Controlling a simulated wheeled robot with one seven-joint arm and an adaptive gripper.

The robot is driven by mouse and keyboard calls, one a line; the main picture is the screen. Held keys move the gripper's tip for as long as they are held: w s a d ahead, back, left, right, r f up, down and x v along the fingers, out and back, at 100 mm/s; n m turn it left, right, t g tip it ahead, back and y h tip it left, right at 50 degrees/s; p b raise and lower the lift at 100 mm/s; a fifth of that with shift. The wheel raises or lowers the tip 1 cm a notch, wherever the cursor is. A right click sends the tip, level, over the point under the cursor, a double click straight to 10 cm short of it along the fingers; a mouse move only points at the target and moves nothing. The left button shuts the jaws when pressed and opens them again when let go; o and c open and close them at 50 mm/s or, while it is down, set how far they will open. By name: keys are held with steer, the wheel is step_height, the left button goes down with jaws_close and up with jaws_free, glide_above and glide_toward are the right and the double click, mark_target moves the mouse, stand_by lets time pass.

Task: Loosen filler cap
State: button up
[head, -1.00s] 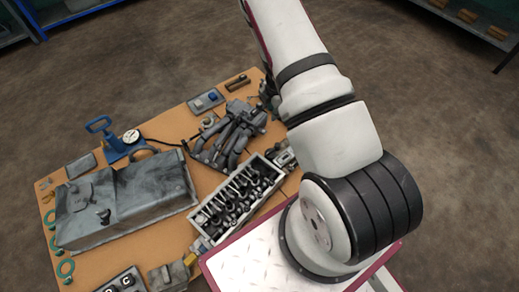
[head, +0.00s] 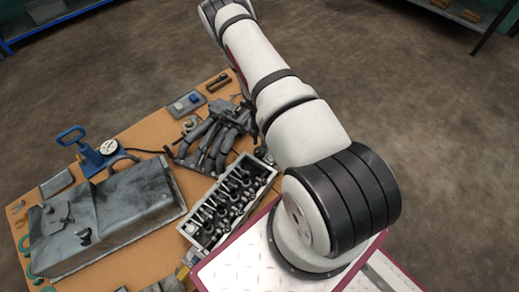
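A grey, stained metal tank-like part (head: 135,205) lies on the bench at the left. I cannot tell for sure which of these is the filler cap. My arm reaches from the lower right up to the top edge, away from this part. My gripper is out of the picture, so its fingers cannot be seen.
The brown bench (head: 128,128) also holds a blue hand pump with a gauge (head: 92,152), a grey manifold (head: 215,135), an open cylinder head (head: 230,200) and a small tray (head: 187,104). Shelves stand at the top left (head: 50,20) and top right (head: 460,12). Open floor (head: 400,90) lies right.

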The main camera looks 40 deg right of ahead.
steer(key=shift+f+b, duration=0.4)
steer(key=shift+f, duration=1.05)
jaws_close()
